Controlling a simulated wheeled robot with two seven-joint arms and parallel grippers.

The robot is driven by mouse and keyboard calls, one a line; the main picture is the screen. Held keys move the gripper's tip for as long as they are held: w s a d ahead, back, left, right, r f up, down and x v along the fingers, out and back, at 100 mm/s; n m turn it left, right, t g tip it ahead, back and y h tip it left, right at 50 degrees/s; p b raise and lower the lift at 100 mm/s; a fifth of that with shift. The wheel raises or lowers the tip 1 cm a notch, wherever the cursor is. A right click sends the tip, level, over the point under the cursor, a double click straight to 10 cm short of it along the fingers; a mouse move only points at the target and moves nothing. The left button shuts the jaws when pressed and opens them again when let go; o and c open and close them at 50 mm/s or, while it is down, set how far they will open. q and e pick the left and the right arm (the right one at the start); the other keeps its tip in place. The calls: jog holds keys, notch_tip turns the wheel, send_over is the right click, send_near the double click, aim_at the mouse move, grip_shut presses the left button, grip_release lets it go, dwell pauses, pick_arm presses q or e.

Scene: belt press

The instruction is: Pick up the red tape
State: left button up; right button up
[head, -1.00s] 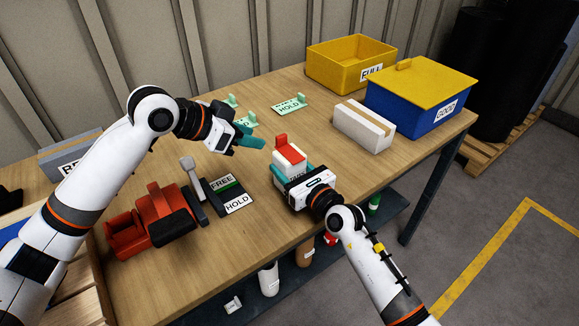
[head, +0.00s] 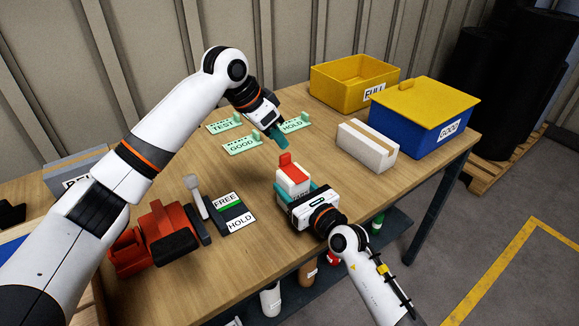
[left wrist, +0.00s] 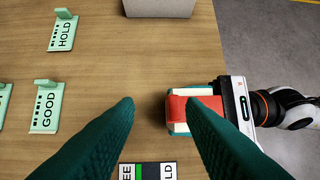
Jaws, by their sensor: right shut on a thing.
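The red tape (head: 291,171) lies as a red strip with an upright tab on top of a white block (head: 300,187) near the table's front edge. It also shows in the left wrist view (left wrist: 178,107), partly behind my right-hand finger. My right gripper (head: 297,196) is shut on the white block, teal fingers along its sides; the block stands upright. My left gripper (head: 279,139) is above the table, behind and above the red tape in the head view. Its teal fingers are apart and empty in the left wrist view (left wrist: 160,104).
Green TEST (head: 224,126), GOOD (head: 242,147) and HOLD (head: 293,125) signs lie behind. A white carton (head: 366,148), blue GOOD bin with yellow lid (head: 425,110) and yellow FULL bin (head: 340,83) stand at right. A red press (head: 150,240) and FREE/HOLD plate (head: 232,208) are at left.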

pick_arm(q)
notch_tip(320, 180, up, 6)
jog(key=d+g+y, duration=0.2)
jog(key=y, duration=0.2)
send_over(285, 154)
jog(key=shift+g+y, duration=0.4)
notch_tip(285, 154, down, 6)
jog(key=shift+s+a+r, duration=0.1)
jog(key=shift+a+r, duration=0.05)
jog(key=shift+r, duration=0.1)
jog(key=shift+f, duration=2.8)
jog(key=shift+c, duration=0.2)
grip_shut()
